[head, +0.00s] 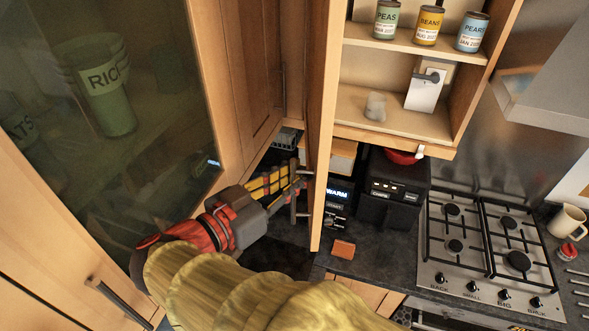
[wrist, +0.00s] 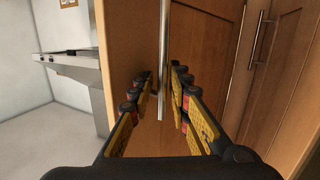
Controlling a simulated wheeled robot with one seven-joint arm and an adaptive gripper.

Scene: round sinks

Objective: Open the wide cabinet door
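The wide cabinet door (head: 323,120) shows nearly edge-on in the head view, swung out from the cabinet (head: 395,100) with the shelves at its right. In the wrist view the wooden door face (wrist: 128,45) carries a vertical metal bar handle (wrist: 164,50). My gripper (head: 296,182) is at the left side of the door, by the handle. In the wrist view my fingers (wrist: 162,82) are apart, one on each side of the handle, with a visible gap. Part of the handle is hidden by the fingers in the head view.
A glass-fronted cabinet (head: 130,100) stands close on the left, and another wooden door (head: 245,60) is behind my gripper. Right of the open door are a black coffee machine (head: 395,190), a gas hob (head: 490,245) and cans (head: 428,25) on the shelf.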

